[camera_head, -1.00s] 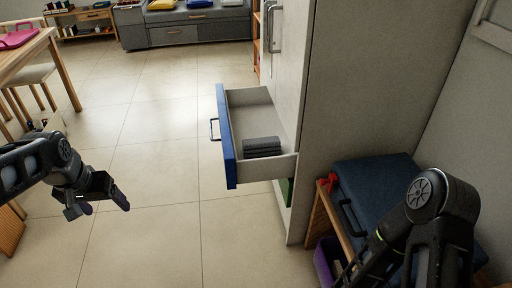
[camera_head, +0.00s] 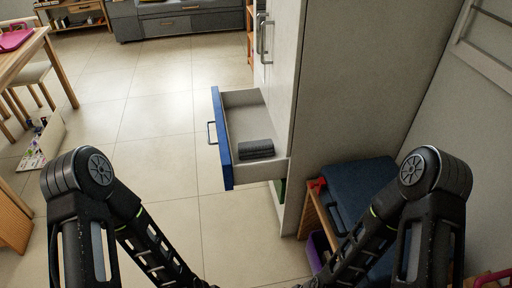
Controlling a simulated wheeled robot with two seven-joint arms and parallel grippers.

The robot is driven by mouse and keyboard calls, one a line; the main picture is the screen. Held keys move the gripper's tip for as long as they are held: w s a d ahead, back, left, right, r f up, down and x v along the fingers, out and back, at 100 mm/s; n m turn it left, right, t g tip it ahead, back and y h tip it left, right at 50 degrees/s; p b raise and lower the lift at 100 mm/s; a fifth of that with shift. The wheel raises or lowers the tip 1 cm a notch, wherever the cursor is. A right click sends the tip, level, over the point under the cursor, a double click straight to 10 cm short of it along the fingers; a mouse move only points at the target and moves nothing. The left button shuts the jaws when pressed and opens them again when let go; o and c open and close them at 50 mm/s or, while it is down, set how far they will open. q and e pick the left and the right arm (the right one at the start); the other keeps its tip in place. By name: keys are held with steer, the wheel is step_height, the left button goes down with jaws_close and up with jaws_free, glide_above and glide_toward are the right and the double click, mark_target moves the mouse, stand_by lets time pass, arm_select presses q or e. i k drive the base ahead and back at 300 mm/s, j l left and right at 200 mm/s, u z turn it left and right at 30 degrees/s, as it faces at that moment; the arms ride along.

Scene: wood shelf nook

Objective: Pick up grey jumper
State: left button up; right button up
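The grey jumper (camera_head: 256,149) is a dark grey folded bundle lying in the open drawer (camera_head: 224,138), near the drawer's near end. The drawer has a blue front with a handle and pale inner walls, and it is pulled out to the left from the tall cabinet. My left arm reaches down and inward at the lower left, and my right arm does the same at the lower right. Both grippers are below the bottom edge of the view, so neither can be seen.
The tall cabinet (camera_head: 340,100) stands right of the drawer. A blue-topped bench (camera_head: 352,185) with a purple bin (camera_head: 318,250) below it is at the lower right. A wooden table (camera_head: 22,55) is at the left. The tiled floor (camera_head: 150,130) left of the drawer is clear.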

mark_target(265, 148)
steer(key=j+z, duration=0.1)
steer(key=z, duration=0.95)
steer(key=j+z, duration=0.35)
steer(key=j, duration=0.15)
steer(key=j+z, duration=0.4)
steer(key=k+j+z, duration=0.15)
steer(key=j+z, duration=0.2)
steer(key=j, duration=0.25)
steer(key=k+j+z, duration=0.2)
steer(key=j+z, duration=0.2)
steer(key=k+j, duration=0.15)
steer(key=j, duration=0.2)
steer(key=k+j, duration=0.2)
steer(key=j, duration=0.15)
steer(key=k+j, duration=0.15)
steer(key=j, duration=0.2)
steer(key=k+j+z, duration=0.1)
steer(key=j, duration=0.3)
steer(key=k+j, duration=0.25)
steer(key=j, duration=0.05)
